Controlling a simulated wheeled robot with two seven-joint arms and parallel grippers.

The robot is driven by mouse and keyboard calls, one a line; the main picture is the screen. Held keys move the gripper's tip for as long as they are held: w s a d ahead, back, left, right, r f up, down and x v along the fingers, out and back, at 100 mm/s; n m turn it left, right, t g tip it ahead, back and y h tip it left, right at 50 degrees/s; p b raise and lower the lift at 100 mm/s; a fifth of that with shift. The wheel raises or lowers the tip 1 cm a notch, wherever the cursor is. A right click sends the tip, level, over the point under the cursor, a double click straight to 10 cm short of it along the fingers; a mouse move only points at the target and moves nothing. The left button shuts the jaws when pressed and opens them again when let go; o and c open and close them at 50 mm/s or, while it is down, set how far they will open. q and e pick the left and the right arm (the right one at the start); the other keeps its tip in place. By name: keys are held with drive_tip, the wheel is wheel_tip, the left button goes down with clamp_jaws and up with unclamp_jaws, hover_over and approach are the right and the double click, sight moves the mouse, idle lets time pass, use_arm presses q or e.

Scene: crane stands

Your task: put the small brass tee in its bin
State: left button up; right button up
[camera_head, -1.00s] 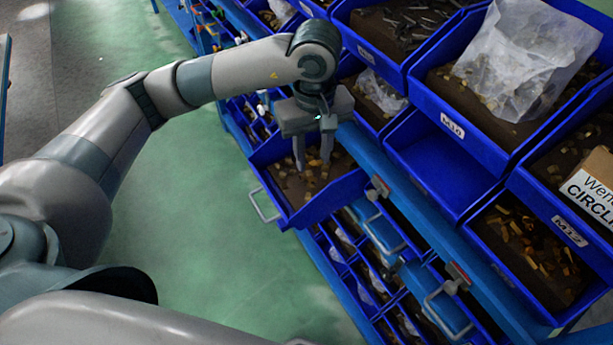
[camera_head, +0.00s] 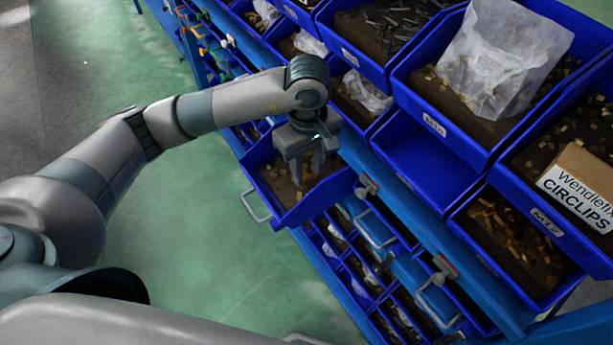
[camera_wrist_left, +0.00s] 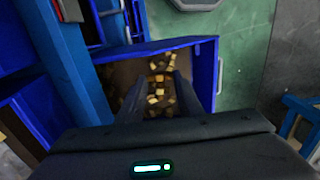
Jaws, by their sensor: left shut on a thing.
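My left gripper (camera_head: 307,176) reaches down into a pulled-out blue drawer (camera_head: 328,193) of loose small brass pieces. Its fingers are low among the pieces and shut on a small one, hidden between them. I cannot make out that piece's shape, so whether it is the brass tee is unclear. In the left wrist view, the gripper (camera_wrist_left: 158,86) points into the drawer (camera_wrist_left: 205,75), with brass pieces (camera_wrist_left: 158,98) visible between and beyond the fingers. My right gripper is not in view.
An empty blue bin (camera_head: 425,160) sits on the rack to the right. Green floor (camera_head: 215,250) is open left of the drawer.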

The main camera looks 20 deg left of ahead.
sight(307, 175)
use_arm(q)
drive_tip(key=shift+f, duration=0.55)
drive_tip(key=shift+f+p, duration=0.45)
drive_tip(key=shift+f, duration=0.05)
wheel_tip(307, 175, down, 2)
drive_tip(key=shift+f+p, duration=0.1)
drive_tip(key=shift+p, duration=0.45)
drive_tip(key=shift+f, duration=0.45)
